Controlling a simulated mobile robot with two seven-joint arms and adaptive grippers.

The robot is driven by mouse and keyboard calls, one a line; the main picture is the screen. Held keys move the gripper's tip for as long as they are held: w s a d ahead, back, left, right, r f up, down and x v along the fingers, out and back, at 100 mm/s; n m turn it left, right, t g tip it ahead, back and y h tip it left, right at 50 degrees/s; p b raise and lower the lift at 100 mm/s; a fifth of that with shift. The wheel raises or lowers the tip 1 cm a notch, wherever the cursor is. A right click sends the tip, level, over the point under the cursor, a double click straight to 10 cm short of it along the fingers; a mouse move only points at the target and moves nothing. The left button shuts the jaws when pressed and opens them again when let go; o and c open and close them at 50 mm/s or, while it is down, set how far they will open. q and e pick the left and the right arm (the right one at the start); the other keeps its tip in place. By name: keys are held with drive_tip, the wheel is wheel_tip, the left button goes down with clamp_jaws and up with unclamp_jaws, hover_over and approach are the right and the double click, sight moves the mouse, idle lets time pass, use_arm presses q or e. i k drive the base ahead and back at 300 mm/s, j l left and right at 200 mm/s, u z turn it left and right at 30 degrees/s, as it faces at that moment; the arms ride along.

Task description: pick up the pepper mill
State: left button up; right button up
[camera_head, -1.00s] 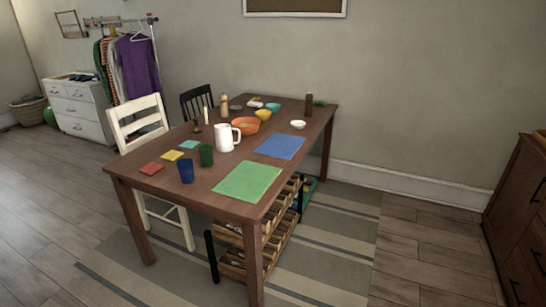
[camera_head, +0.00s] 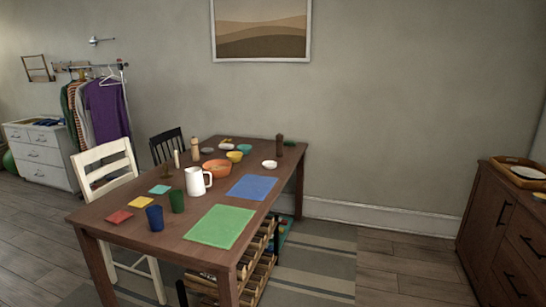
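Two mill-shaped things stand upright on the brown dining table (camera_head: 142,238). A dark brown one (camera_head: 279,146) stands near the far right corner. A light wooden one (camera_head: 195,149) stands toward the far left edge, beside a pale candle-like stick (camera_head: 177,159). I cannot tell for sure from here which is the pepper mill; both are small in the view. Neither of my grippers shows in the head view, and nothing is seen touching either mill.
The table also holds a white pitcher (camera_head: 194,182), an orange bowl (camera_head: 216,168), blue (camera_head: 155,218) and green (camera_head: 177,201) cups, and placemats. A white chair (camera_head: 109,178) stands at its left. A shelf rack is underneath. A wooden cabinet (camera_head: 485,222) stands right; the floor between is clear.

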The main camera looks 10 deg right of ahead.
sight(279, 144)
drive_tip(key=i+l+z, duration=0.35)
drive_tip(key=i+z, duration=0.2)
drive_tip(key=i, duration=0.2)
drive_tip(key=i+z, duration=0.4)
drive_tip(key=i, duration=0.95)
drive_tip(key=i+u, duration=0.1)
drive_tip(key=i, duration=0.6)
drive_tip(key=i+l+u, duration=0.1)
drive_tip(key=i, duration=0.65)
drive_tip(key=i+l+u, duration=0.2)
drive_tip(key=i+u, duration=0.25)
drive_tip(key=i+l+u, duration=0.4)
drive_tip(key=i, duration=0.1)
